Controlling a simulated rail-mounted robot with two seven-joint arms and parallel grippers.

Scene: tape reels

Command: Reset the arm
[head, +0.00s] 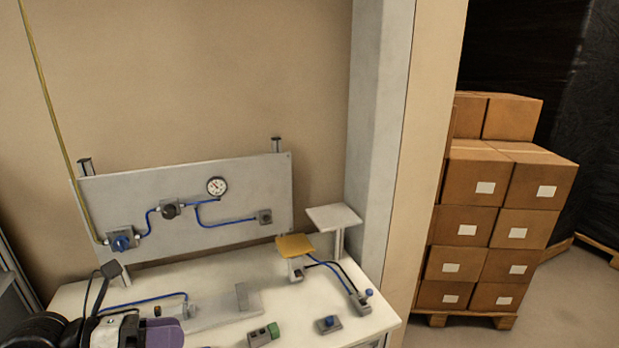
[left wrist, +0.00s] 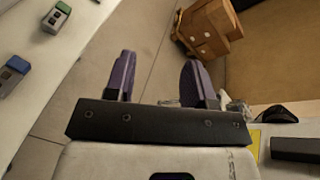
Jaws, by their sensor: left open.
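My left gripper (left wrist: 158,80) is open in the left wrist view, with its two purple fingers apart and nothing between them. It hangs beyond the edge of the white table, with grey floor behind the fingers. In the head view, part of my left arm and a purple finger (head: 165,333) show at the bottom left, in front of the table. My right gripper is in neither view. No tape reel shows clearly in either view.
The white table (head: 220,273) bears a yellow-topped stand (head: 295,246), a green-ended block (head: 263,335) and a blue-button box (head: 328,324). A grey panel (head: 185,185) with a gauge stands behind. Stacked cardboard boxes (head: 500,200) stand at right.

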